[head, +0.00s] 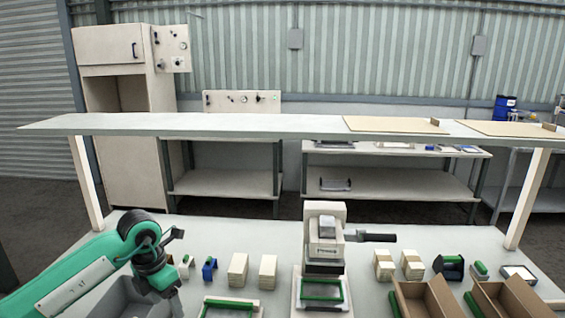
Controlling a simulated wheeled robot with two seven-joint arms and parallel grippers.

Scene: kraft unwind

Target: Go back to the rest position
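My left arm (75,272) is green with a dark wrist and comes in from the left over the table's left end. Its dark end with the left gripper (160,272) is above a grey bin (113,303) at the front left. The fingers are hard to make out, and I cannot tell whether they are open or whether they hold anything. My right arm and gripper are not in view.
A long shelf (260,124) spans above the worktable (250,232). A beige press-like machine (324,235) with a dark handle stands mid-table. Pale block stacks (238,270), a green-framed tray (230,306) and cardboard boxes (428,298) crowd the front. The back strip is mostly clear.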

